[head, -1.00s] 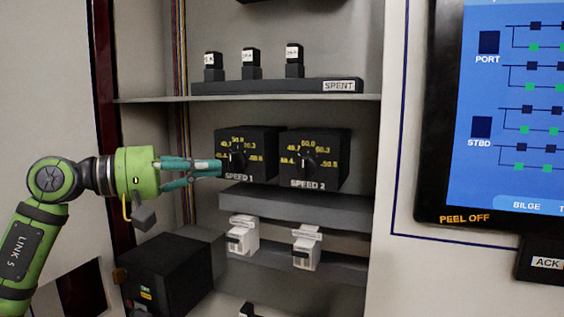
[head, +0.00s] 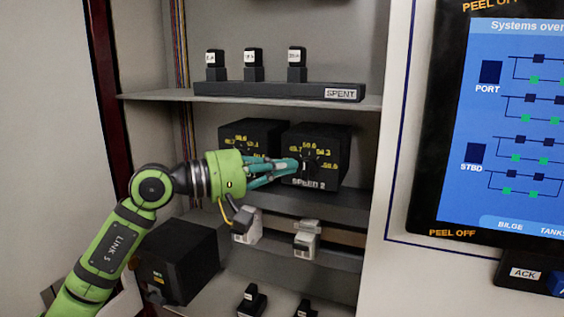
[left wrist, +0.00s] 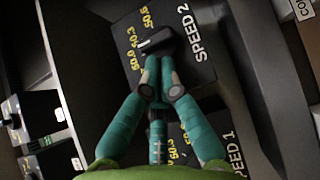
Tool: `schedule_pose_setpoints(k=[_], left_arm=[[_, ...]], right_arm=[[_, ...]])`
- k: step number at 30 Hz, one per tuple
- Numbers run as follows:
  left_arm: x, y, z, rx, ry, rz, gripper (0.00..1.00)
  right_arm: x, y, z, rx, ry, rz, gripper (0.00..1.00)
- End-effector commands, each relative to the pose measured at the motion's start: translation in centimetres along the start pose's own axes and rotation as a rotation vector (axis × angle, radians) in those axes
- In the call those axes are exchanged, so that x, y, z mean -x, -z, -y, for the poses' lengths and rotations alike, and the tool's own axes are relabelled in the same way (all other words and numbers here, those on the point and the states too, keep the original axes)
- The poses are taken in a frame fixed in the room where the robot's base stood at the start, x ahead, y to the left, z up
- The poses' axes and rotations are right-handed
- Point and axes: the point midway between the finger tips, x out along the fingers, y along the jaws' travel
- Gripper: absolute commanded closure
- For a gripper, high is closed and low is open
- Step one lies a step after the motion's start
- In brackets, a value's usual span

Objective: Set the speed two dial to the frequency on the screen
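The Speed 2 box (head: 332,150) is black, with yellow numbers around a black dial (head: 307,166). In the left wrist view the dial (left wrist: 155,40) sits just beyond my fingertips; its exact setting is too small to tell. My left gripper (head: 294,165) reaches in from the left, its teal fingers drawn together at the dial's left side. In the left wrist view the fingertips (left wrist: 159,66) look shut, with no object between them; contact with the dial cannot be told. The screen (head: 515,120) shows a blue systems overview with PORT and STBD; I see no frequency reading. My right gripper is out of view.
The Speed 1 box (head: 250,130) stands left of Speed 2, partly behind my gripper. Above is a shelf with a SPENT rack (head: 280,91) holding three black plugs. Below are white breakers (head: 306,240) and a black box (head: 178,262). An ACK button (head: 525,273) is under the screen.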

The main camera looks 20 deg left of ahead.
Motion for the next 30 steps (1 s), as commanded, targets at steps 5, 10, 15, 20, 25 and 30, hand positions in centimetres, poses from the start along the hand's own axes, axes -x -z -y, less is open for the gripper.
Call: schedule_pose_setpoints(k=[5, 10, 15, 20, 25, 30], left_arm=[[0.01, 0.01, 0.02, 0.000, 0.001, 0.000, 1.00], [-0.04, -0.05, -0.18, -0.016, 0.015, 0.000, 1.00], [-0.18, -0.20, -0.23, -0.039, 0.040, 0.001, 1.00], [-0.26, -0.28, -0.35, -0.056, 0.055, 0.000, 1.00], [-0.38, -0.41, -0.40, -0.076, 0.077, 0.001, 1.00], [-0.52, -0.56, -0.55, -0.103, 0.101, 0.000, 1.00]], right_arm=[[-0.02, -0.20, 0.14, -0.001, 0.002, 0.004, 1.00], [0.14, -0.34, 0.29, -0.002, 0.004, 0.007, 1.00], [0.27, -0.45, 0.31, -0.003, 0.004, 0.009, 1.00], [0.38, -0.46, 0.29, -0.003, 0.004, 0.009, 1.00], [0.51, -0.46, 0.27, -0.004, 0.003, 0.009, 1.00], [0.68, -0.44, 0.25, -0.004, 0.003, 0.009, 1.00]])
